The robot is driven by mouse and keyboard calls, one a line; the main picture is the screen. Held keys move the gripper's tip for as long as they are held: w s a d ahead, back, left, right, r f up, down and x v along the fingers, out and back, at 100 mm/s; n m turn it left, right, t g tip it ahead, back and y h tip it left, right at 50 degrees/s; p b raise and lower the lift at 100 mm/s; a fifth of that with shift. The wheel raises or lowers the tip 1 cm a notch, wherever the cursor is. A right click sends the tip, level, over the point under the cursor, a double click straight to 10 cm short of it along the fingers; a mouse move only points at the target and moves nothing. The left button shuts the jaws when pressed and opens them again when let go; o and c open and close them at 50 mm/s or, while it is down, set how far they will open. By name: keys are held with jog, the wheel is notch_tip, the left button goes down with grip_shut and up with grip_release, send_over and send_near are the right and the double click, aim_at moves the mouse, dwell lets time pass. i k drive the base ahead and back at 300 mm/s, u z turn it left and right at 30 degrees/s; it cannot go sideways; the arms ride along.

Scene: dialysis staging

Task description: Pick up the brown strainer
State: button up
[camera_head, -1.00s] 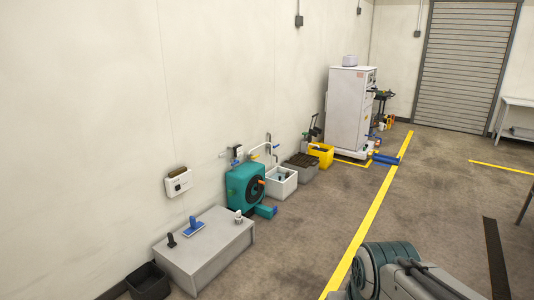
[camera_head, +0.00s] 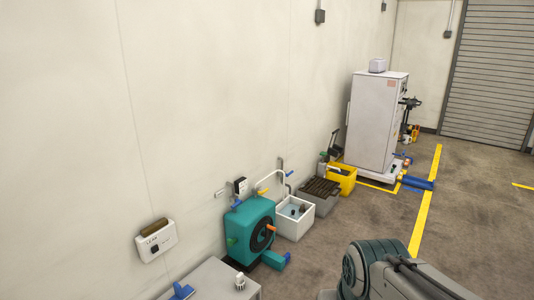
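I cannot make out a clear brown strainer at this size. A small dark brownish piece (camera_head: 302,210) sits in the white basin (camera_head: 295,231) by the wall. It is too small to identify. A brown slab (camera_head: 156,227) also shows on top of the white wall box (camera_head: 156,243) at the left. My arm shows at the lower right, with its links over the floor. My gripper is outside the view.
A teal reel-like unit (camera_head: 250,226) stands left of the basin. A grey bin with a dark slatted top (camera_head: 322,187), a yellow bin (camera_head: 341,182) and a tall white cabinet (camera_head: 373,125) stand farther along the wall. Floor to the right is open.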

aim_at(302, 211)
jog(key=z, duration=0.15)
jog(key=i, duration=1.95)
jog(key=z, duration=0.75)
jog(key=i, duration=2.45)
jog(key=u, duration=1.1)
jog(key=i, duration=0.5)
jog(key=u, duration=0.3)
